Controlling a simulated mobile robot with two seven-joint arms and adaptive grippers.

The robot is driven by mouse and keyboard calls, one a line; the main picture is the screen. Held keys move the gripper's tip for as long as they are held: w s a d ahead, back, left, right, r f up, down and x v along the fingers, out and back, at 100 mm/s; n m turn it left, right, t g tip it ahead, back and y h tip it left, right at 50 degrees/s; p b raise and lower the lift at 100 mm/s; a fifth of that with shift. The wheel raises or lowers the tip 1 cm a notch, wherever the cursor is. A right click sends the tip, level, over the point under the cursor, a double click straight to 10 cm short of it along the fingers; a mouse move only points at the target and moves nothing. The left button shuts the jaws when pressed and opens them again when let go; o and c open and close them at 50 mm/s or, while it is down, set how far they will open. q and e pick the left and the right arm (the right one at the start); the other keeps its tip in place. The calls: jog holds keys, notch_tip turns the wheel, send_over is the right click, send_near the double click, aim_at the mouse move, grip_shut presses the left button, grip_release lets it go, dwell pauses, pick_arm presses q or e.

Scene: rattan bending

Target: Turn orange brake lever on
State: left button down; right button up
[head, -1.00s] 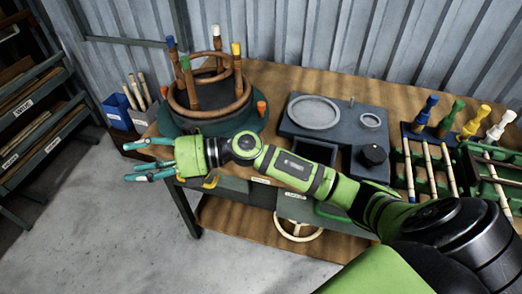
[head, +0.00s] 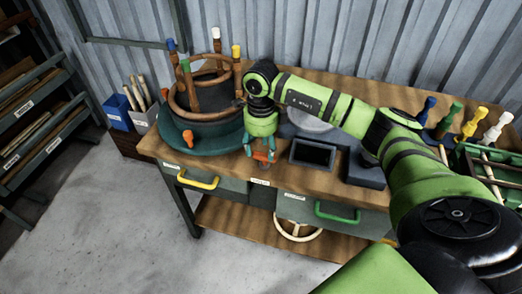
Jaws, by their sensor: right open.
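The turntable base (head: 175,150) is round and dark green, at the back left of the bench, with a bent rattan ring frame on it. A small orange-red piece, apparently the brake lever (head: 263,157), shows at the right front of the base. My right gripper (head: 262,158) points down over it, open, with teal fingers on either side of it. Whether they touch it cannot be told. The hand hides part of the lever, so its setting is unclear. An orange knob (head: 189,138) sits at the base's front. My left gripper is out of view.
A black open tray (head: 312,153) and a grey plate fixture stand right of the hand. Drawers with a yellow handle (head: 198,180) and a green handle (head: 337,213) are below the bench front. Colored-handled tools (head: 470,125) stand at the right.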

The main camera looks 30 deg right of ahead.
jog(key=shift+f, duration=1.35)
grip_shut()
jog(key=shift+m, duration=0.4)
jog(key=m, duration=0.3)
jog(key=shift+w+b, duration=0.2)
jog(key=shift+b, duration=0.1)
jog(key=m, duration=0.4)
jog(key=shift+w+d, duration=0.1)
jog(key=shift+d, duration=0.1)
jog(key=m, duration=0.5)
jog(key=shift+w+d, duration=0.1)
jog(key=shift+d, duration=0.1)
jog(key=m, duration=0.4)
jog(key=shift+d+m, duration=0.25)
jog(key=shift+m, duration=0.45)
